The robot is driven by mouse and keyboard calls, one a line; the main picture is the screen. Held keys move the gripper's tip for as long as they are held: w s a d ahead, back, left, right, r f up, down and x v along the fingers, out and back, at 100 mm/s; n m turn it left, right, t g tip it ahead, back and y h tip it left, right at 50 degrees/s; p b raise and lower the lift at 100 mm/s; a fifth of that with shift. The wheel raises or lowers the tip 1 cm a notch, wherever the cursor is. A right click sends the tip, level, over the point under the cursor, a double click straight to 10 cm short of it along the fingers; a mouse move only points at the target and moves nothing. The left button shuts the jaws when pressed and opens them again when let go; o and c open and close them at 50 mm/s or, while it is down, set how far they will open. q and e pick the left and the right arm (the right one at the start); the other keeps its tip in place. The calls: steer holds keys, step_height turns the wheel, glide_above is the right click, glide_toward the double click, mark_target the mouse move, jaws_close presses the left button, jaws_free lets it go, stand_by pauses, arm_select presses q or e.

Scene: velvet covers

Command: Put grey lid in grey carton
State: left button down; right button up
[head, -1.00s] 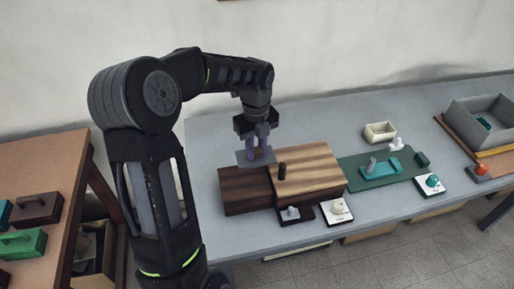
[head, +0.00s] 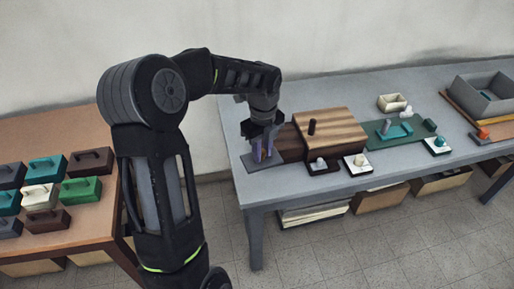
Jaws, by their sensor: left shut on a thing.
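My left gripper (head: 264,150) points down at the left end of the grey table. It is shut on a flat grey lid (head: 256,163), gripping it from above. The lid is beside the dark left part of the wooden box; I cannot tell whether it touches the table. My right gripper is not in view.
A wooden box (head: 335,127) with a dark knob stands right of the gripper. A green mat (head: 380,141), a small cream box (head: 392,103) and small knobbed pieces lie between it and the carton. Several coloured handled blocks (head: 80,188) sit on the brown table at left.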

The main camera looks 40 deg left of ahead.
arm_select(q)
steer(key=w+d+f+n+b, duration=0.1)
steer(key=d+f+n+b, duration=0.2)
steer(key=d+f+n, duration=1.3)
steer(key=d+n, duration=0.2)
steer(key=n, duration=0.3)
steer(key=shift+w+f, duration=0.15)
steer(key=shift+f, duration=0.2)
